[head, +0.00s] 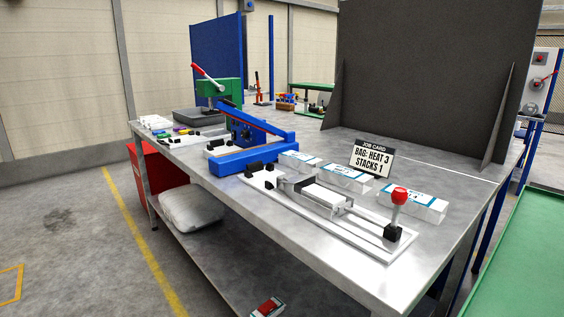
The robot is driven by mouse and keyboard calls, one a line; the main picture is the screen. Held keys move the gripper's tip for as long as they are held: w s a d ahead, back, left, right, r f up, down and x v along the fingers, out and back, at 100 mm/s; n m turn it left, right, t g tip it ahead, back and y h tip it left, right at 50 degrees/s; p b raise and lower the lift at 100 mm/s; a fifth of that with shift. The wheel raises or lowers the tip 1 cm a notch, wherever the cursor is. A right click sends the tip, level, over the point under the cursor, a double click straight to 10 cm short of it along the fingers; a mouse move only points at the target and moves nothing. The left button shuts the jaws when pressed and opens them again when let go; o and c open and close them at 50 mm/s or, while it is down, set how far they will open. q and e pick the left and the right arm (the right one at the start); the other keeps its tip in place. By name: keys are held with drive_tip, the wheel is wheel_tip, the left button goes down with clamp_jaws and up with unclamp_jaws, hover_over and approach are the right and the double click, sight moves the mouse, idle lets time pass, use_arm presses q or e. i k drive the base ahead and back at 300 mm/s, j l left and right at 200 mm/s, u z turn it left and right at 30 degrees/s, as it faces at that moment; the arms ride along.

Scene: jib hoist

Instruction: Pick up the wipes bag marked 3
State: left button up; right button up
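Three clear-and-white packs with blue labels stand in a row on the steel bench. The far pack (299,160) is beside the blue machine, the middle pack (345,178) is in front of the job card, and the near pack (412,203) is at the right. They look like wipes bags, but their marks are too small to read, so I cannot tell which is marked 3. The job card (371,158) reads "BAG: HEAT 3 STACKS 1". Neither of my grippers is in view.
A white fixture (325,205) with a red-knobbed lever (399,196) lies along the front of the bench (300,246). A blue sealer-like machine (248,142) stands behind it. A dark panel (425,75) rises at the back. A white sack (192,208) lies below the bench top. Floor at left is clear.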

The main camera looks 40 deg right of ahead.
sight(360, 182)
drive_tip(key=z, duration=1.7)
